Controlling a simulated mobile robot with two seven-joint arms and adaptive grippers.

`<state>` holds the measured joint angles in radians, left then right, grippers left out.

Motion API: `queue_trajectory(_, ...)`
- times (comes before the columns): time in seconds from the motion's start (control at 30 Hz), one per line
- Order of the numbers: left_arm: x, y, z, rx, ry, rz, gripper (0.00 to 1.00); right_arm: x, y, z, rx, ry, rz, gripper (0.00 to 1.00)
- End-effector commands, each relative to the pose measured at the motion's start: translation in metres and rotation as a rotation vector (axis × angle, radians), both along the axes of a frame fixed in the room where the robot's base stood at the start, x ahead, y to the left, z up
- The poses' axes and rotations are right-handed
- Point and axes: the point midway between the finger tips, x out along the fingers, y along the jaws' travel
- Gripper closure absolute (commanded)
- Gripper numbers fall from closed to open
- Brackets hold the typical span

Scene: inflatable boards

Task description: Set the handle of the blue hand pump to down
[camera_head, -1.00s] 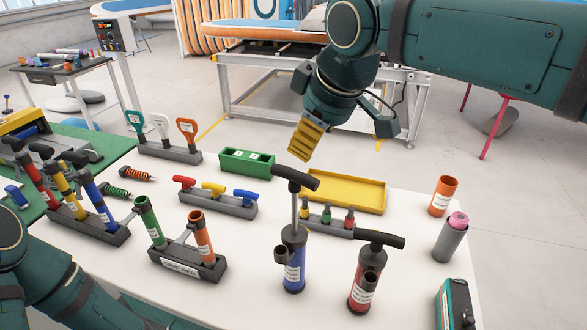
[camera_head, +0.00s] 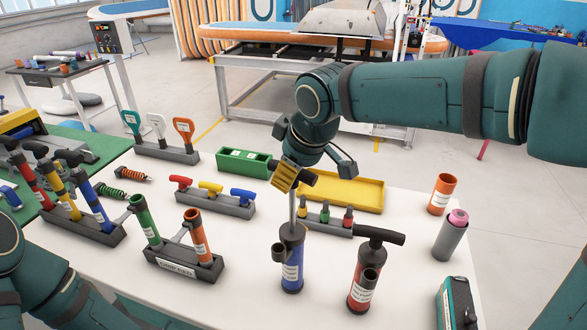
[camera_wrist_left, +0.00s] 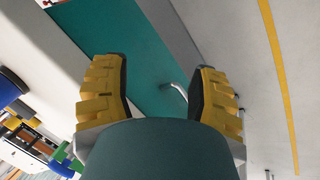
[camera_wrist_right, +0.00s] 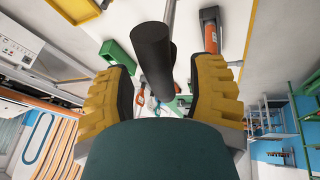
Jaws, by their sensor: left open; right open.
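The blue hand pump (camera_head: 291,262) stands upright on the white table in the head view. Its thin rod (camera_head: 293,208) shows above the body, so the handle is raised. My right gripper (camera_head: 284,176) is at the handle and hides most of it; one dark end (camera_head: 309,178) sticks out to the right. In the right wrist view the dark handle (camera_wrist_right: 153,58) lies between the spread yellow fingers of my right gripper (camera_wrist_right: 165,88), with gaps beside it. My left gripper shows only in its wrist view (camera_wrist_left: 158,92), open and empty.
A red hand pump (camera_head: 364,283) with its black handle low stands right of the blue one. A rack with small coloured pieces (camera_head: 326,222) and a yellow tray (camera_head: 345,193) are behind. A tube rack (camera_head: 183,265) stands to the left.

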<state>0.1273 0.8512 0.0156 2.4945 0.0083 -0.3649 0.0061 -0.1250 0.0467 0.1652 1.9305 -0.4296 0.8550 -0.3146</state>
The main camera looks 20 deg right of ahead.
Motion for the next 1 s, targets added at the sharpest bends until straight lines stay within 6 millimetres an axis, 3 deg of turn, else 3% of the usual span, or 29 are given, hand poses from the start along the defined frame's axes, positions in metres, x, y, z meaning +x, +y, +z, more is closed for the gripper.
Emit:
queue_trajectory(0.1, 0.0, 0.0, 0.0, 0.0, 0.0, 0.0, 0.4, 0.0, 0.0, 0.0, 0.0, 0.0, 0.0, 0.45)
queue_trajectory(0.27, 0.0, 0.0, 0.0, 0.0, 0.0, 0.0, 0.4, 0.0, 0.0, 0.0, 0.0, 0.0, 0.0, 1.0)
queue_trajectory(0.67, 0.0, 0.0, -0.004, 0.0, 0.001, 0.0, 0.4, 0.0, 0.0, -0.006, 0.001, 0.001, 0.0, 1.0)
queue_trajectory(1.0, -0.01, -0.002, -0.049, -0.005, 0.022, -0.019, 0.4, -0.001, 0.0, -0.07, 0.0, 0.004, 0.001, 1.0)
